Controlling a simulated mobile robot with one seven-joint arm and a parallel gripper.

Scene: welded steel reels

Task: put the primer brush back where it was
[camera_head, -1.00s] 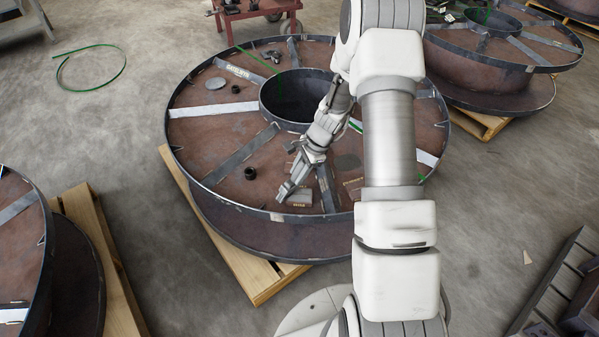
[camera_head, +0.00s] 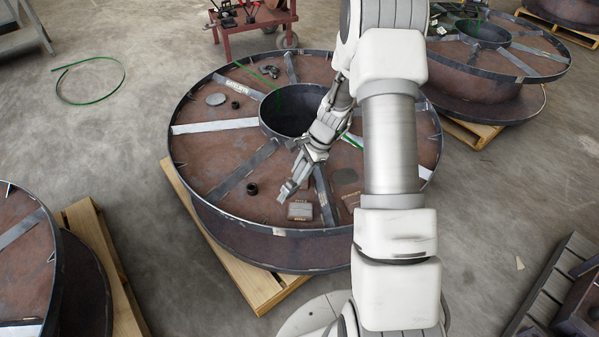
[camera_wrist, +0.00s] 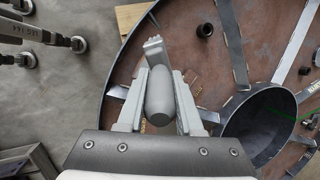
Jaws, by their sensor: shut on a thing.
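My gripper (camera_head: 298,176) is over the front part of the near reel's top (camera_head: 225,140), between the hub and the front rim. In the wrist view my gripper (camera_wrist: 160,84) is shut on the grey primer brush (camera_wrist: 157,98). The brush's rounded handle lies between the fingers, and its flat ribbed end (camera_wrist: 154,48) points ahead, past the fingertips. In the head view the brush (camera_head: 285,191) shows only as a small pale tip beyond the fingers. I cannot tell its height above the reel face.
A small labelled box (camera_head: 300,211) lies on the reel just in front of the gripper. A dark ring (camera_head: 252,188) lies to its left. Flat steel spokes and the raised hub (camera_head: 292,108) stand on the face. Other reels stand at left and back right.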

